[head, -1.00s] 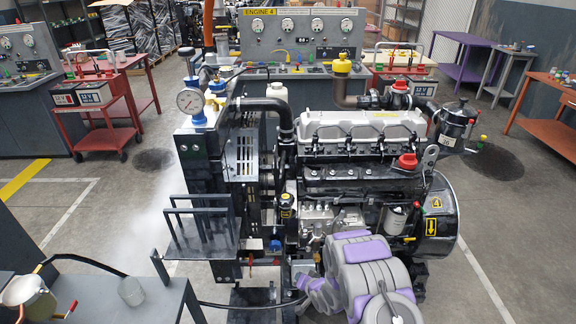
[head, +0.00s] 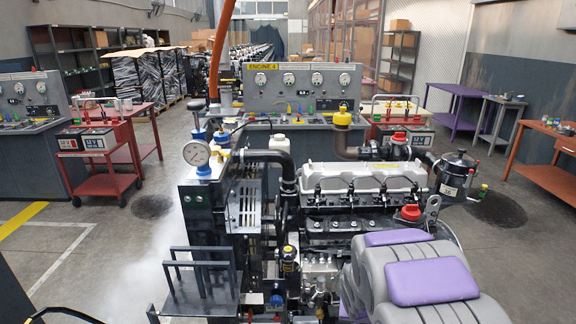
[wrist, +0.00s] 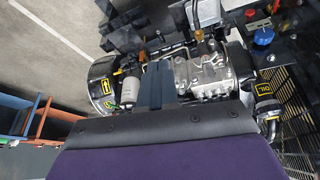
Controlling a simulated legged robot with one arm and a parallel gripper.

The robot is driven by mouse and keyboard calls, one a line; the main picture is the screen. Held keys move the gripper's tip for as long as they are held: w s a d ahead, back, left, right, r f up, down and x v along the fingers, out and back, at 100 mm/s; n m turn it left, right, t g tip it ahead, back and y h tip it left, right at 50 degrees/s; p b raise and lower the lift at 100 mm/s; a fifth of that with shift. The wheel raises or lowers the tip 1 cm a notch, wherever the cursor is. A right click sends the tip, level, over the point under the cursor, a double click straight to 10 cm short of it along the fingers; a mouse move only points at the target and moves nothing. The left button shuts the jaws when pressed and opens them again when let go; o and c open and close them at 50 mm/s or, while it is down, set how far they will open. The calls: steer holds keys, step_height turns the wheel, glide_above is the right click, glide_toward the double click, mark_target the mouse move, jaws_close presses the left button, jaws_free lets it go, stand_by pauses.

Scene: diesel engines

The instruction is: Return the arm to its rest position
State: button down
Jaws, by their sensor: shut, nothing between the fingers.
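My gripper (wrist: 157,84) shows in the wrist view as dark fingers closed together, with nothing held between them. A dark purple and black part of my own wrist fills the bottom of that view. In the head view my grey and purple arm is bunched up at the lower right, close to the camera, in front of the engine (head: 365,178). My fingertips cannot be made out there. The engine also shows in the wrist view (wrist: 200,72), beyond the fingers.
A pressure gauge (head: 196,153) stands on the test stand left of the engine. A black rack (head: 205,275) stands near at lower left. A red cart (head: 95,150) stands at left and an orange bench (head: 545,175) at right. Open floor (head: 105,235) lies at left.

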steer(key=s+a+r+n+g, duration=0.1)
steer(key=s+r, duration=0.4)
steer(key=s, duration=0.7)
steer(key=s+a+r+g+y, duration=0.1)
steer(key=s+r+g, duration=0.2)
steer(key=s, duration=0.8)
steer(key=s+a+r+n+g, duration=0.1)
steer(key=s+a+r+g, duration=0.1)
steer(key=s+r, duration=0.5)
steer(key=s, duration=0.5)
steer(key=shift+s+r+n, duration=0.15)
steer(key=shift+s+n, duration=0.15)
steer(key=shift+a, duration=0.1)
